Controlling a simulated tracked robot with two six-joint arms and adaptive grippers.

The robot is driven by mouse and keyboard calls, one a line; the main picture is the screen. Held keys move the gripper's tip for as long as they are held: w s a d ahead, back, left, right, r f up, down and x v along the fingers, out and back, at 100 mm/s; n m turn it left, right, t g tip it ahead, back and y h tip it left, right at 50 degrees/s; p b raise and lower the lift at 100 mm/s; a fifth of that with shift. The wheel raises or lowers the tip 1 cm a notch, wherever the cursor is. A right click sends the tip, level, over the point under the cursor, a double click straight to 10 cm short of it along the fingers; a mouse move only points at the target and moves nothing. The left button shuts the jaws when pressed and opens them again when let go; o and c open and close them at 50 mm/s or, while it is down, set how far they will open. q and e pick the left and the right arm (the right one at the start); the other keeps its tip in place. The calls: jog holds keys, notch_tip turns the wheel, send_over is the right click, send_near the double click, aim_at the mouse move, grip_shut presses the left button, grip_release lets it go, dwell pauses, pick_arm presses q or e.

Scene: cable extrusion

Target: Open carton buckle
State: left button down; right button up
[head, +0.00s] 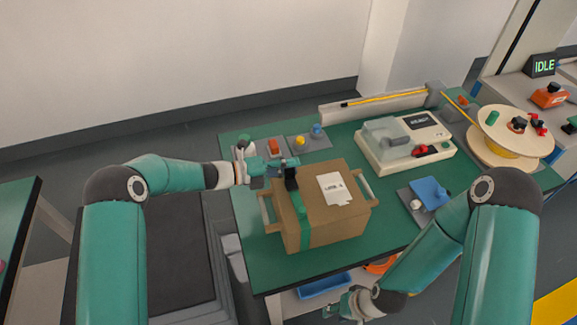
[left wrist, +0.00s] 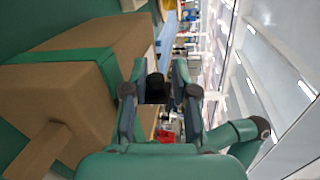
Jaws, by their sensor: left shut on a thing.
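A brown carton (head: 335,222) with a white label stands on the green table, with a green strap (head: 304,232) around its left part. My left gripper (head: 289,168) is over the strap at the carton's top, shut on the black buckle (head: 291,182). In the left wrist view, the dark buckle (left wrist: 155,88) is between the fingers, and the carton (left wrist: 60,95) with its strap (left wrist: 70,57) is on the left. My right gripper (head: 350,305) is low at the table's front, away from the carton. Its jaw opening is too small to make out.
A beige machine (head: 400,145) with a clear cover stands behind the carton. A cable reel (head: 510,135) is at the right. A blue block on a grey pad (head: 428,192) lies right of the carton. Small coloured parts (head: 300,141) are at the back left. Blue bin (head: 325,285) below.

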pick_arm(q)
jog(key=c, duration=1.1)
grip_release()
jog(key=shift+s+a+f, duration=0.1)
jog(key=shift+s+f, duration=0.05)
jog(key=shift+f, duration=0.5)
jog(key=shift+r, duration=0.3)
jog(key=v, duration=1.1)
jog(key=shift+a, duration=0.4)
jog(key=shift+r, duration=0.1)
